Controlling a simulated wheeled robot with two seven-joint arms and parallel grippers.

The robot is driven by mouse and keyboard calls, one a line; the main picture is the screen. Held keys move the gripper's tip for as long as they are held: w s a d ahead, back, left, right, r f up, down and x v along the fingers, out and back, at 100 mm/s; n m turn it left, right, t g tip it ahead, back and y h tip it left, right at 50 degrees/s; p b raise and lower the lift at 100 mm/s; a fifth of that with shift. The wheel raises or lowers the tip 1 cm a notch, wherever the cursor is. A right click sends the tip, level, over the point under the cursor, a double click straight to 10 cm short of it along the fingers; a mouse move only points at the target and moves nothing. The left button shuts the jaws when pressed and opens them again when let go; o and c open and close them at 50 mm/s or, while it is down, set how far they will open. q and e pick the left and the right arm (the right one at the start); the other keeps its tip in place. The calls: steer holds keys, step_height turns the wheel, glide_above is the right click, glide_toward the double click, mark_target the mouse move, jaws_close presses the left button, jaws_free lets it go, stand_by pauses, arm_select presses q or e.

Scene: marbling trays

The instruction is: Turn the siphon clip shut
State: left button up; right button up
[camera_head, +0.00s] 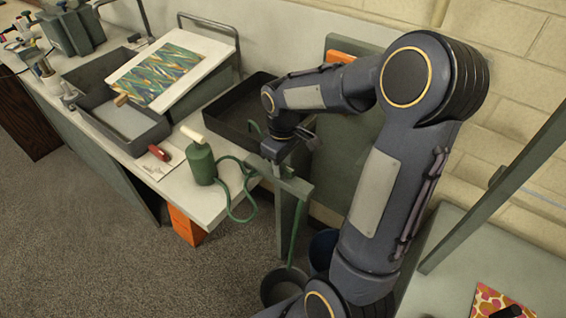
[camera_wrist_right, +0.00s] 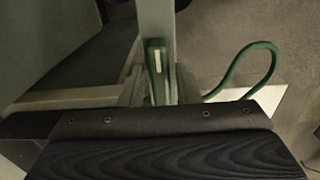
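The siphon clip shows in the right wrist view as a green lever (camera_wrist_right: 157,70) with a pale stripe, against a grey-green post. My right gripper (camera_wrist_right: 160,92) has one finger on each side of the lever, with a narrow gap beside it. In the head view my right gripper (camera_head: 276,166) points down at the top of the post (camera_head: 285,215), and the clip is hidden there. A green hose (camera_head: 240,215) loops from a green bottle (camera_head: 202,164) toward the post. It also shows in the right wrist view (camera_wrist_right: 272,62). My left gripper is out of view.
A dark tray (camera_head: 222,127) stands behind the bottle. A grey tray (camera_head: 150,138) and a patterned sheet on a slanted board (camera_head: 205,62) are to the left. A bucket (camera_head: 282,288) stands on the floor below the post. A red-handled tool (camera_head: 158,153) lies near the table edge.

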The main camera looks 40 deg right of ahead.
steer(key=shift+o, duration=0.8)
step_height(320, 180, up, 8)
steer(key=shift+f, duration=0.1)
steer(key=s+a+m+t+y, duration=0.3)
steer(key=s+a+m+t, duration=0.1)
steer(key=s+a, duration=0.9)
steer(key=s+t, duration=0.1)
steer(key=s, duration=0.2)
steer(key=shift+m+t+y, duration=0.3)
steer(key=shift+m+y, duration=0.1)
